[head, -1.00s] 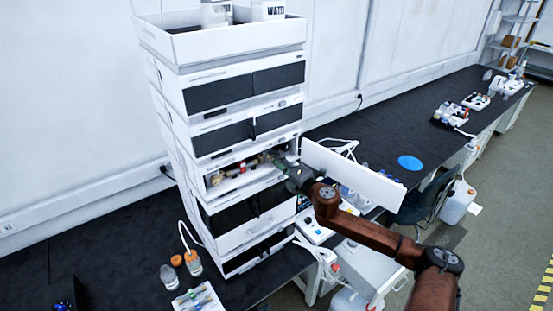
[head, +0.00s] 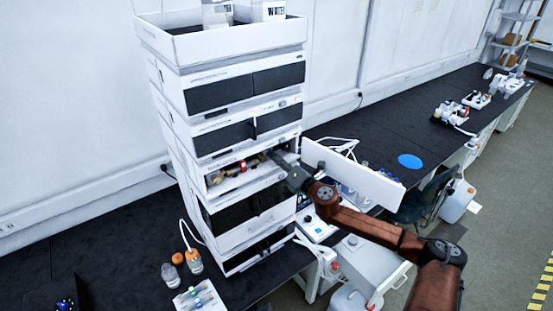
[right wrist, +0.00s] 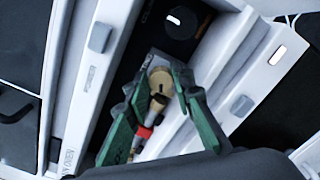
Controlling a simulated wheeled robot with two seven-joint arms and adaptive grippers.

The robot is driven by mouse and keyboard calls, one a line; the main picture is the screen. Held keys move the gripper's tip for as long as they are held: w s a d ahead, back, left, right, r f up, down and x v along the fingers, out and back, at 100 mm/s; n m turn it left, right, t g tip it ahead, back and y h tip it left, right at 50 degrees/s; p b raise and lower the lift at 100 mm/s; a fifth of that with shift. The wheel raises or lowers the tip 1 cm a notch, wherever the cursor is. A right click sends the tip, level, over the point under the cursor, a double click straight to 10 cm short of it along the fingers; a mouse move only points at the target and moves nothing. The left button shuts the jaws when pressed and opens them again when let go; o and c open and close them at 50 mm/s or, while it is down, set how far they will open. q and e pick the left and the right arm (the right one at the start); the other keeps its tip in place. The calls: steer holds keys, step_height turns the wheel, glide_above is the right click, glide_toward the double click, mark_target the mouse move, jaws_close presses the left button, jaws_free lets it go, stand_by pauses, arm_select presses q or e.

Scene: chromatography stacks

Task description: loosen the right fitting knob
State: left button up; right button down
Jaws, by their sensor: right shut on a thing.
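The instrument stack (head: 225,150) stands on the dark bench, with one module's front compartment (head: 214,182) open. Inside are small brass and red column parts (head: 242,166). My right gripper (head: 276,157) reaches into the compartment's right end from the right. In the right wrist view, the green fingers of my right gripper (right wrist: 157,84) are shut on the round, pale brass fitting knob (right wrist: 161,80), one finger on each side. Below the knob lie a brass piece and a red band (right wrist: 144,132). My left gripper is not in view.
The white door (head: 350,172) stands open just right of my gripper. A dark round knob (right wrist: 181,22) lies beyond the fitting in the right wrist view. Bottles with orange caps (head: 193,260) and a white tray (head: 200,300) stand at the front. A blue disc (head: 410,161) lies on the bench.

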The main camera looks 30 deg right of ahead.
steer(key=shift+f, duration=0.2)
steer(key=c, duration=1.7)
jaws_free()
steer(key=shift+r, duration=0.1)
steer(key=shift+o, duration=0.2)
steer(key=s+d, duration=0.1)
steer(key=s, duration=1.1)
